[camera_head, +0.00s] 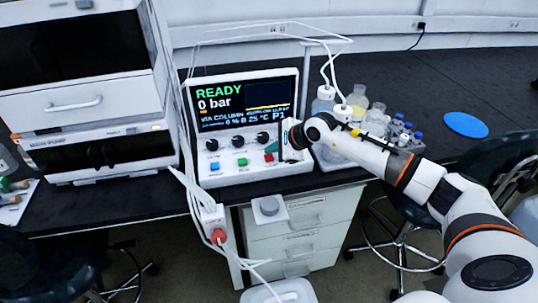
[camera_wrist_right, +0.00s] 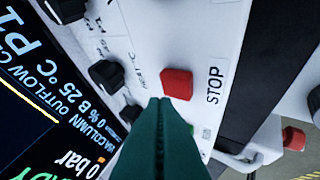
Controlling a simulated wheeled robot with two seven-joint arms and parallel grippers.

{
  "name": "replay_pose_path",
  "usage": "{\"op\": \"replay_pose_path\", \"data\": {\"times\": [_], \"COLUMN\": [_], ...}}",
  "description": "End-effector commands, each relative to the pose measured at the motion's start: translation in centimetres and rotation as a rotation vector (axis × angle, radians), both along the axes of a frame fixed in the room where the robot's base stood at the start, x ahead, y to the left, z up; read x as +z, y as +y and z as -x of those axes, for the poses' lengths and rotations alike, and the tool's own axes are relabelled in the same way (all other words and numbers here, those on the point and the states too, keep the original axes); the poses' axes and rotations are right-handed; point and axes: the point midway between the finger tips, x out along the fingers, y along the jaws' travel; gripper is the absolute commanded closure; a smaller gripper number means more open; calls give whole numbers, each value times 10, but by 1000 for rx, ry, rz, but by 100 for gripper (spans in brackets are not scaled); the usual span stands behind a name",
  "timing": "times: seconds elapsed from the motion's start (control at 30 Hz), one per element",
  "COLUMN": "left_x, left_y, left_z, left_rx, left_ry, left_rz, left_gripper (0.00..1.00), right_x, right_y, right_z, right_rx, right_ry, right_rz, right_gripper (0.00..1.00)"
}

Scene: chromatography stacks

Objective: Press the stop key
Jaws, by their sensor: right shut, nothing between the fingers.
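The red stop key (camera_head: 269,157) is the rightmost of three keys on the white instrument's sloped front panel. In the right wrist view the red key (camera_wrist_right: 177,84) shows with the word STOP printed beside it. My right gripper (camera_wrist_right: 161,101) is shut and empty, its dark green fingertips close to the red key's edge; I cannot tell whether they touch. In the head view my right gripper (camera_head: 272,147) is in front of the panel at the red key. The instrument's screen (camera_head: 243,103) reads READY and 0 bar. My left gripper is not in view.
A green key (camera_head: 242,162) and a blue key (camera_head: 214,166) lie left of the red one, below black knobs (camera_head: 239,140). Bottles (camera_head: 358,98) stand right of the instrument. A red button (camera_head: 218,236) is on a white box below the bench edge.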

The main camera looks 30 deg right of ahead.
Motion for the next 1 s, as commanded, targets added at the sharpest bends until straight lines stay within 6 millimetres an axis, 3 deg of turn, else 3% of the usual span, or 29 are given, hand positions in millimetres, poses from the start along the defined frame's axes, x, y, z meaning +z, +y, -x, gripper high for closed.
{"op": "replay_pose_path", "data": {"times": [0.43, 0.83, 1.0], "left_x": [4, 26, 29], "left_y": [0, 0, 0], "left_z": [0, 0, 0], "left_rx": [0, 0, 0], "left_ry": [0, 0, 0], "left_rz": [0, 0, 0], "left_gripper": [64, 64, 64], "right_x": [6, 46, 53], "right_y": [0, 0, 0], "right_z": [0, 0, 0], "right_rx": [-1, 1, 0], "right_ry": [-1, -3, 0], "right_rz": [0, 1, 1], "right_gripper": [100, 100, 100]}}
